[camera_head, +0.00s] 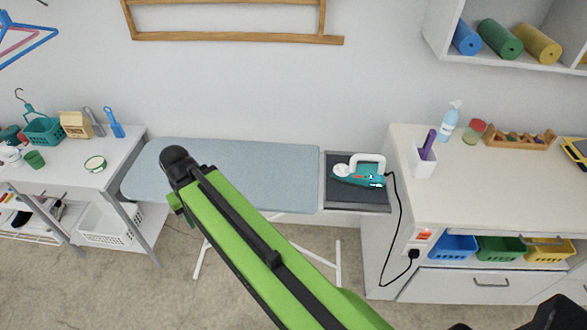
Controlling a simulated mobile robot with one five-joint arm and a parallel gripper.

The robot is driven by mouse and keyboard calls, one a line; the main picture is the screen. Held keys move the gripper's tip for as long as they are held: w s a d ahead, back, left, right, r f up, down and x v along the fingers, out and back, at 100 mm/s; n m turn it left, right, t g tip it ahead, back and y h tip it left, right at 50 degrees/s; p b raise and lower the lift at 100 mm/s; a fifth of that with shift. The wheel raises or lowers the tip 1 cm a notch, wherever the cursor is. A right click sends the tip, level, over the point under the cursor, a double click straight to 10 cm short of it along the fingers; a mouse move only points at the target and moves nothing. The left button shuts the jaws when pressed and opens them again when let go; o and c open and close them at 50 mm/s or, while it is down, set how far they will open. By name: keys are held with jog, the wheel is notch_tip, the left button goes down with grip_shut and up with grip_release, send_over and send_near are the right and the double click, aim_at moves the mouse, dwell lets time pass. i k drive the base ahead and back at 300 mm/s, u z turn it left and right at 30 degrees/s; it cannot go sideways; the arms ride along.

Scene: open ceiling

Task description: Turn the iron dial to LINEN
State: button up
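The iron (345,177), teal with a white handle, rests on the dark iron rest (355,202) at the right end of the ironing board. Small red and white marks show on its body near the right end of the handle. The dial and its lettering are too small to make out, so its setting cannot be read. My green arm reaches up from the bottom across the front of the board, and its black rounded joint is over the board's left part, well left of the iron. I see no gripper fingers in this view.
The pale blue ironing board (270,165) is clear around my arm. The iron's black cord (401,225) hangs to an outlet (414,248). A white counter (480,185) with a spray bottle (448,123) stands right; a white table (62,178) with small items stands left.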

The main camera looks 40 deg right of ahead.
aim_at(342, 168)
jog(key=u, duration=0.15)
jog(key=k, duration=0.15)
jog(key=u, duration=2.25)
jog(key=k, duration=1.05)
jog(key=z, duration=0.95)
jog(key=i, duration=1.05)
jog(key=u, duration=1.3)
jog(key=k, duration=0.1)
jog(key=z, duration=2)
